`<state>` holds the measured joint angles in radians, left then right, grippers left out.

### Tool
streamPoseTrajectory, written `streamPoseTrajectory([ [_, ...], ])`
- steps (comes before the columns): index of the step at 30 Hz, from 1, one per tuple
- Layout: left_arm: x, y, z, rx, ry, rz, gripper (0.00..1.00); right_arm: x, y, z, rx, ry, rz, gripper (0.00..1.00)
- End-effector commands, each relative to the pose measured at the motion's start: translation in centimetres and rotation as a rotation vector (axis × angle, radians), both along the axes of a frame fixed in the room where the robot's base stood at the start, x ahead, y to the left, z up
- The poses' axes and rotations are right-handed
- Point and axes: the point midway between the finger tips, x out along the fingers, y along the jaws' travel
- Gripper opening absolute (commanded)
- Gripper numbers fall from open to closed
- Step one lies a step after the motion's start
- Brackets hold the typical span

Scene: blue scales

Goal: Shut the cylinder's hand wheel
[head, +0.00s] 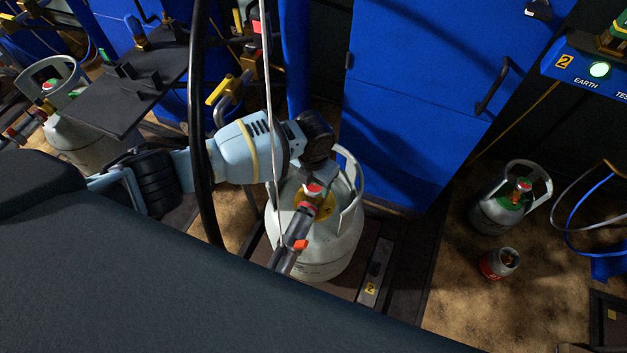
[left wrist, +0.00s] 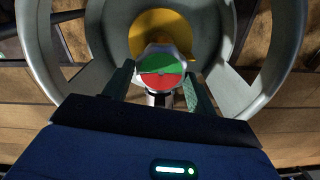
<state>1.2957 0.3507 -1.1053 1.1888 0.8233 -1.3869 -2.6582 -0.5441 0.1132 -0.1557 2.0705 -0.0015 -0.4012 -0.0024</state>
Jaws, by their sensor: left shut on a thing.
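The grey-white gas cylinder (head: 335,250) stands upright below the middle of the head view, with a curved collar (head: 351,185) around its top. Its hand wheel (head: 314,189) shows red in the head view. In the left wrist view the hand wheel (left wrist: 162,82) has a green half and a red half, with a yellow ring (left wrist: 160,25) behind it. My left gripper (head: 316,178) reaches inside the collar from above and is shut on the hand wheel. In the left wrist view its dark fingers (left wrist: 160,75) lie on either side of the wheel. My right gripper is not in view.
A dark filling connector (head: 289,259) with an orange-red part joins the cylinder's valve. Black and pale hoses hang close to my left arm. A blue cabinet (head: 420,100) stands behind. Another cylinder (head: 495,212) and a small red-based one (head: 499,264) stand on the right.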

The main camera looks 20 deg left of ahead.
Motion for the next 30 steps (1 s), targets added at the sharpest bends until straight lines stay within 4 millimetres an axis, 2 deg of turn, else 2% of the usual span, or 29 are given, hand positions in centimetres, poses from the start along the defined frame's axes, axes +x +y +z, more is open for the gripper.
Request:
streamPoseTrajectory([
  [1,0.0,0.0,0.1,0.0,0.0,-0.003,0.61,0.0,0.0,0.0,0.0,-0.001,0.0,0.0],
  [5,0.0,0.0,0.1,0.0,0.0,-0.002,0.78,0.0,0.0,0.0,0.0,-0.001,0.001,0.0],
  [16,0.1,0.0,0.5,0.0,-0.002,-0.001,0.79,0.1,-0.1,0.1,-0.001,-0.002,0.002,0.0],
  [30,0.1,0.0,7.1,-0.001,-0.003,-0.001,0.79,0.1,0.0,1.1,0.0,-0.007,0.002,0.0],
])
